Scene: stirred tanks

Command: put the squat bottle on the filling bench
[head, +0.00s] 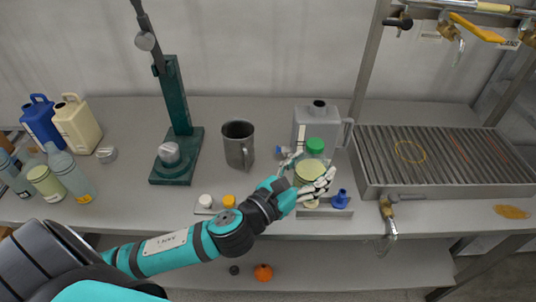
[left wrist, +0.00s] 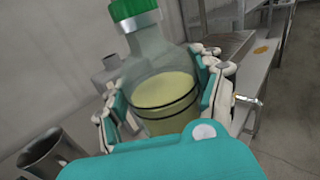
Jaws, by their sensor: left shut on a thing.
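The squat bottle (head: 310,172) is clear, with a green cap and pale yellow liquid. My left gripper (head: 313,184) is shut on its body. In the left wrist view the bottle (left wrist: 160,88) stands slightly tilted between the fingers (left wrist: 165,102), with two dark bands around it. It is over the front part of the grey bench (head: 265,222), in front of a grey jug. Its base is partly hidden by the fingers, so I cannot tell whether it touches anything. My right gripper is not in view.
A slatted metal tray (head: 440,160) with taps above is at the right. A green stand (head: 178,120) and several bottles (head: 70,172) are at left.

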